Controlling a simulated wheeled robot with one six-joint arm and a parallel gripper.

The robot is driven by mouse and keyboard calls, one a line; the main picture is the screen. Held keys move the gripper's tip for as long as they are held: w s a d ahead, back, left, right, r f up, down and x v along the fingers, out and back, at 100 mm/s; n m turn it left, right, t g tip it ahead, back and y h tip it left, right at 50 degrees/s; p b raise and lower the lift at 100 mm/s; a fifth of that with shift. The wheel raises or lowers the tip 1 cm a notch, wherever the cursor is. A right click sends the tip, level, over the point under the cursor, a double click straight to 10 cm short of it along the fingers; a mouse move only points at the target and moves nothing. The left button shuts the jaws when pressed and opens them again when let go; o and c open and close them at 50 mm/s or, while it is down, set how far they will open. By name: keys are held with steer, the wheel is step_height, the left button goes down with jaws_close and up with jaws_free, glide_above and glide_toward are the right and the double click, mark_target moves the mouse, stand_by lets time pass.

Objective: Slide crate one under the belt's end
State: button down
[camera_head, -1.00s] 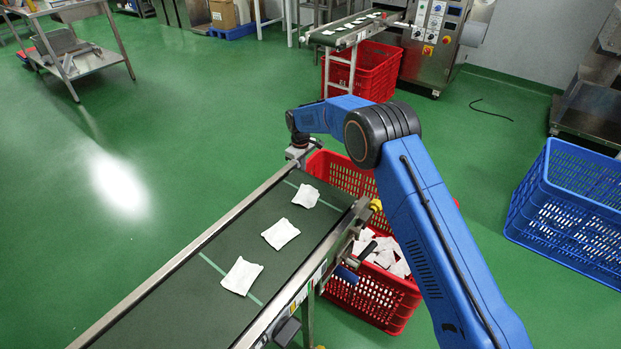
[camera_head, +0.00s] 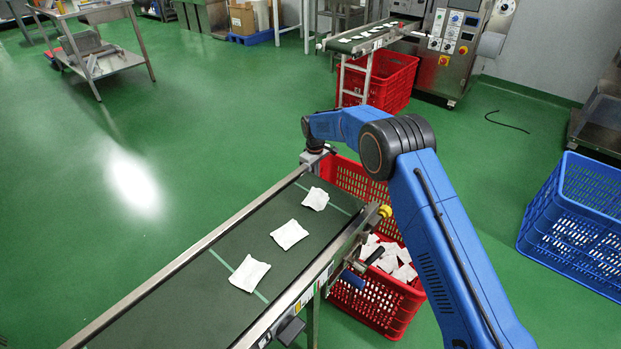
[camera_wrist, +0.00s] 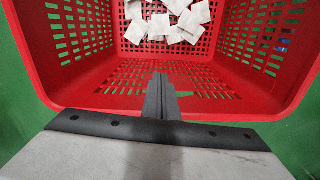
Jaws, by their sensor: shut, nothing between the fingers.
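A red slatted crate (camera_head: 383,310) with white teabag packets (camera_head: 398,262) in it stands on the floor at the belt's end. The belt (camera_head: 214,292) and its frame hide much of its near left side, and my arm hides part of its right side. In the wrist view the crate's red wall (camera_wrist: 80,85) surrounds the packets at the top. My gripper (camera_wrist: 160,82) is shut and empty, over the crate's near side there. I cannot tell whether it touches the wall. In the head view my gripper is hidden near the crate's far left corner.
Several white packets (camera_head: 289,235) lie on the belt. A second red crate (camera_head: 385,82) stands under another belt (camera_head: 372,38) at the back. A blue crate (camera_head: 575,245) stands at the right. Green floor is open between them and at the left.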

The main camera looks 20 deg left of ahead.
step_height(320, 180, up, 10)
steer(key=shift+d, duration=0.3)
